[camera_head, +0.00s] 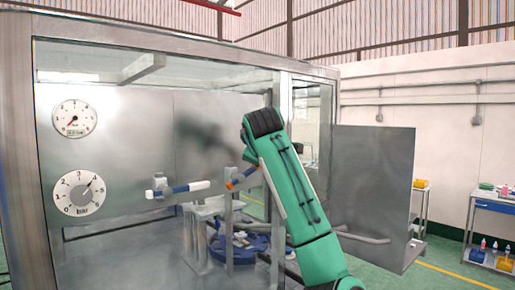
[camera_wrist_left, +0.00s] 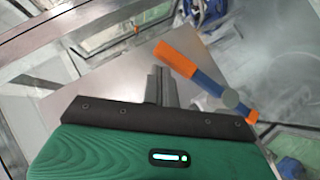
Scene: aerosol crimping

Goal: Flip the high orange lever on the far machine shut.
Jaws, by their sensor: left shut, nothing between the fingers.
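The orange lever (camera_head: 249,172) shows in the head view inside the machine, beside the green arm. It has a blue middle and a small orange end, and it slants up to the right. In the left wrist view its orange handle (camera_wrist_left: 177,57) lies just beyond and to the right of my left gripper (camera_wrist_left: 164,84). My left gripper is shut and empty, and a gap seems to separate it from the lever; contact cannot be told for certain. In the head view the arm hides this gripper. My right gripper is in neither view.
A white-handled lever (camera_head: 186,189) with a blue collar is to the left in the machine. Below is a blue round fixture (camera_head: 238,247) among metal posts. The metal frame post (camera_head: 285,110) and a grey panel (camera_head: 374,190) stand close to the arm. Two gauges (camera_head: 75,118) are at left.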

